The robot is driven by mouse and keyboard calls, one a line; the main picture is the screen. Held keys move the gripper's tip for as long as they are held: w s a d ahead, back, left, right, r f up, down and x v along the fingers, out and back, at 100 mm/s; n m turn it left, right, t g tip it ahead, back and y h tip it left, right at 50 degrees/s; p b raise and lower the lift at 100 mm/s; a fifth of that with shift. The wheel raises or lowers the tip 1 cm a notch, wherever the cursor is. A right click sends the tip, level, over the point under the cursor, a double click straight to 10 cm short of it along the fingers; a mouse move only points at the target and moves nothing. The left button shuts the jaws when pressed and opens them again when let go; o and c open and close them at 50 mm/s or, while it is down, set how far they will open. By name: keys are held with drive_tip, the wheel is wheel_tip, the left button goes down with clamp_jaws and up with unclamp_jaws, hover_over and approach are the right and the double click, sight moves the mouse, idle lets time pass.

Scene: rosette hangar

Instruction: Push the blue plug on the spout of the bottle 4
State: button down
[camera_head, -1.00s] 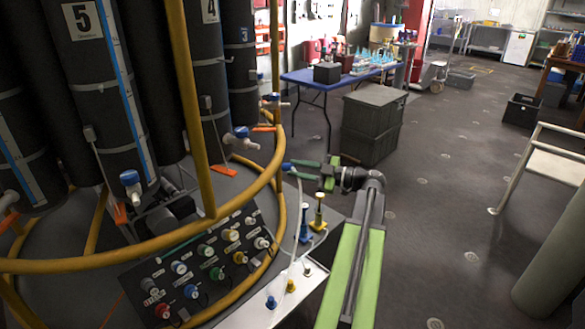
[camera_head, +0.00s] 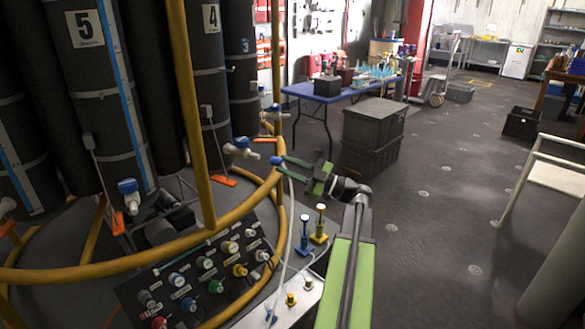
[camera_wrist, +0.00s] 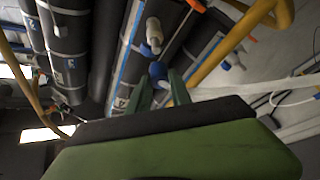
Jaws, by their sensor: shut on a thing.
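Bottle 4 (camera_head: 205,85) is a tall dark cylinder with a white number plate. Its spout (camera_head: 240,148), white with a blue part, sticks out low in front. My gripper (camera_head: 280,161) is shut on the blue plug (camera_head: 275,160), to the right of this spout and apart from it in the head view. A thin white hose runs from the plug. In the wrist view the plug (camera_wrist: 158,71) sits at the fingertips, and a white spout with a blue collar (camera_wrist: 152,38) shows just beyond it. I cannot tell the depth gap.
A yellow rail (camera_head: 262,199) curves close below my gripper. A panel of coloured knobs (camera_head: 205,275) and a blue and a yellow fitting (camera_head: 319,228) stand nearer. Bottle 5 (camera_head: 95,90) is at left.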

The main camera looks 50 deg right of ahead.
sight(274, 163)
drive_tip(key=shift+w+a, duration=0.2)
drive_tip(key=shift+w, duration=0.75)
drive_tip(key=shift+w+a, duration=0.15)
drive_tip(key=shift+w, duration=0.75)
drive_tip(key=shift+w+a, duration=0.1)
drive_tip(key=shift+w, duration=0.45)
idle(0.5)
drive_tip(key=c, duration=1.1)
unclamp_jaws()
drive_tip(key=shift+f, duration=0.1)
drive_tip(key=b+v, duration=0.5)
drive_tip(key=v, duration=1.2)
drive_tip(key=shift+s, duration=0.25)
